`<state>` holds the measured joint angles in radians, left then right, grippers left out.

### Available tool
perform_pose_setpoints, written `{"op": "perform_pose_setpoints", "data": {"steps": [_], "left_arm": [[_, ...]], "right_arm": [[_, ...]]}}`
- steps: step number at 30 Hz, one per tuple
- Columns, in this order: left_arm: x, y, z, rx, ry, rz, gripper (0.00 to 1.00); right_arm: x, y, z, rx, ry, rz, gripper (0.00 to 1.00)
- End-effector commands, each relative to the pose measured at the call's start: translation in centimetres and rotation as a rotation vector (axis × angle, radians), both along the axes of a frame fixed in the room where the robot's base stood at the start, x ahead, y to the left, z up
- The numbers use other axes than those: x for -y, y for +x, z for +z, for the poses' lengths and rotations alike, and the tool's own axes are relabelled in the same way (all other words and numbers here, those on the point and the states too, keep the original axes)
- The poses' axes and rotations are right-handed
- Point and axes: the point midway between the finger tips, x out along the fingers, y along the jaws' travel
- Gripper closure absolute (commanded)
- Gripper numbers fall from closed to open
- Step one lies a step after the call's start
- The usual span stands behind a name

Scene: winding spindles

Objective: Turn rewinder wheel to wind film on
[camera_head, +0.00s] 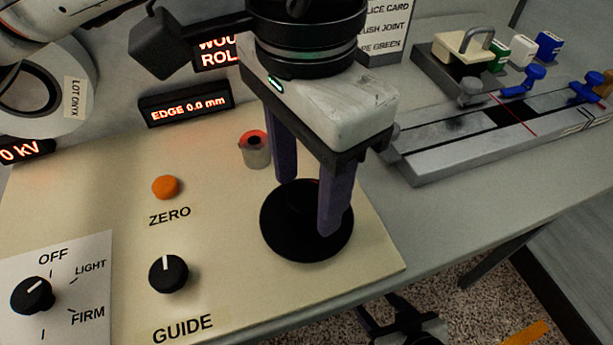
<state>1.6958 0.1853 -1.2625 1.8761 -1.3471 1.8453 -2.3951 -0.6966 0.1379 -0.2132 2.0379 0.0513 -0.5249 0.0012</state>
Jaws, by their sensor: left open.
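A round black wheel (285,240) lies flat on the cream panel, with a dark raised middle partly hidden by my fingers. My left gripper (308,208) points down over the wheel from above. Its two dark purple fingers are apart, one on each side of the wheel's middle. The near fingertip overlaps the wheel in the picture; whether it touches is unclear. A dark part low in the picture (405,325), beyond the panel's front edge, may be my right gripper; its jaws cannot be made out. Film on the wheel is not visible.
On the cream panel (215,255) are an orange ZERO button (165,187), a GUIDE knob (168,273), an OFF/LIGHT/FIRM knob (32,295) and a small red-topped cylinder (255,150). A display (187,110) reads EDGE 0.0 mm. A metal splicing rail (500,140) stands at right.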

Motion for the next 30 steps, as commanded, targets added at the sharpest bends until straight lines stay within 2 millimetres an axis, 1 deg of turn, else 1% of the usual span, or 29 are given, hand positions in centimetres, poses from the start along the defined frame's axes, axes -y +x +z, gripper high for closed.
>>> {"op": "perform_pose_setpoints", "data": {"steps": [5, 12, 16, 21, 30], "left_arm": [[0.1, 0.0, 2.1, 0.002, -0.001, 0.000, 0.47], [0.1, 0.0, 6.9, 0.003, -0.003, 0.001, 0.47], [0.1, 0.0, 8.9, 0.002, -0.003, 0.001, 0.47], [0.0, 0.0, 10.2, 0.002, -0.001, 0.001, 0.47], [0.0, 0.0, 10.3, 0.001, 0.000, 0.000, 0.47]], "right_arm": [[0.0, 0.0, 0.3, 0.000, -0.001, 0.001, 0.47], [0.0, -0.1, 0.8, -0.001, -0.003, 0.001, 0.47], [0.0, -0.1, 0.9, -0.003, -0.004, 0.002, 0.47], [0.0, -0.2, 0.8, -0.006, -0.006, 0.002, 0.47], [0.0, -0.2, 0.7, -0.008, -0.005, 0.001, 0.47]]}}
